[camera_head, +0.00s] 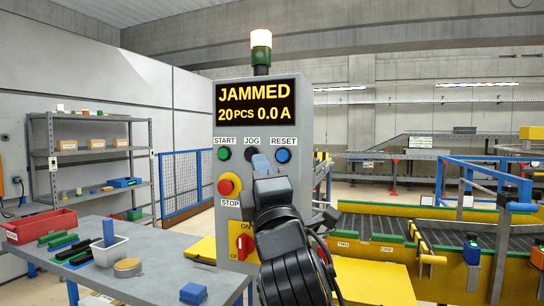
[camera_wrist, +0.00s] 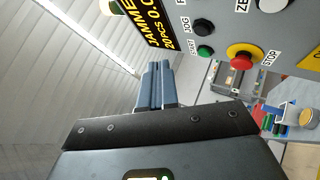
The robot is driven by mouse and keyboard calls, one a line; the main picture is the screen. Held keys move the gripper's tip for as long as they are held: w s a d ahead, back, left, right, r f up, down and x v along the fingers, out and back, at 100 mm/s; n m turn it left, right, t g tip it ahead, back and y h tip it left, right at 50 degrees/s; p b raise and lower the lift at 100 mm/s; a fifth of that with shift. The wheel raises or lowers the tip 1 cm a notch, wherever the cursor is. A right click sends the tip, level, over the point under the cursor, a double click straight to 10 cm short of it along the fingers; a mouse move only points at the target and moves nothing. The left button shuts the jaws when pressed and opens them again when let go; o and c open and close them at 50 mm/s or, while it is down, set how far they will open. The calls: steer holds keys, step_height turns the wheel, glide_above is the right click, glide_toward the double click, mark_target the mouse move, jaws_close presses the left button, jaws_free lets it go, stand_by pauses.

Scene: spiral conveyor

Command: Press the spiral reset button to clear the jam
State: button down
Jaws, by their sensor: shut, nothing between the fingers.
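The grey control panel (camera_head: 300,100) stands in the middle of the head view. Its display (camera_head: 256,101) reads "JAMMED", "20 PCS" and "0.0 A". The blue RESET button (camera_head: 283,155) is at the right end of the top button row. The black JOG button (camera_head: 252,153) and the green START button (camera_head: 224,154) are left of it. My gripper (camera_head: 262,163) is in front of the panel, overlapping the area just below JOG and left of RESET. Its fingers (camera_wrist: 157,70) are together and empty in the wrist view. RESET is cut off there; contact with the panel cannot be told.
A red STOP button (camera_head: 229,185) and a red rotary switch (camera_head: 244,242) are lower on the panel. A table (camera_head: 165,270) with a red bin (camera_head: 40,225) and small parts is at left. Yellow-sided conveyors (camera_head: 400,238) with blue rails fill the right.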

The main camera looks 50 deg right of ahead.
mark_target(280, 161)
steer(key=shift+r, duration=0.1)
stand_by(0.3)
steer(key=shift+w+d+p, duration=0.4)
steer(key=shift+w+d, duration=0.1)
steer(key=shift+d, duration=0.9)
steer(key=shift+w+d+p, duration=0.4)
steer(key=shift+w+d, duration=0.15)
steer(key=shift+d, duration=0.8)
steer(key=shift+w+d+p, duration=0.4)
steer(key=shift+w+d, duration=0.1)
steer(key=shift+d, duration=0.9)
steer(key=shift+w+d+p, duration=0.1)
steer(key=shift+d+p, duration=0.2)
steer(key=shift+d, duration=0.1)
steer(key=shift+w+d, duration=0.15)
steer(key=shift+d, duration=0.25)
steer(key=shift+a, duration=0.15)
steer(key=shift+s+a, duration=0.3)
steer(key=shift+a, duration=0.35)
steer(key=shift+a, duration=0.1)
